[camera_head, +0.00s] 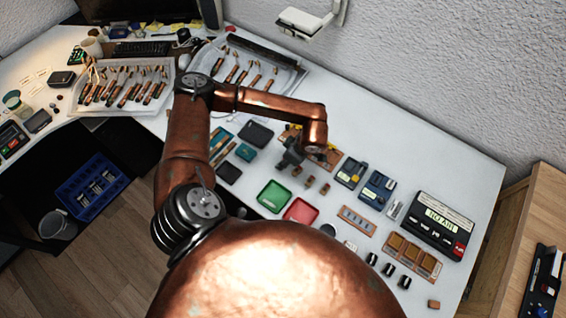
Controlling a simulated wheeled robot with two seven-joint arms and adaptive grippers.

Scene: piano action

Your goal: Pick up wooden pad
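My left gripper (290,158) is a small dark shape below the copper forearm, low over the middle of the white table. Its fingers are too small and dark to tell open from shut. Small wooden-brown blocks (310,182) lie just right of and below it. A brown wooden piece (325,155) lies at its right, partly hidden by my wrist. A tray with several square tan pads (412,255) sits further right, and a single small wooden block (433,304) lies near the bottom right. I cannot tell which one is the wooden pad. My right gripper is not in view.
A green tray (273,196) and a red tray (300,212) lie below the gripper. Yellow-dark and blue devices (378,187) and a black display unit (441,224) stand to the right. Piano action parts (125,86) fill trays at the upper left.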

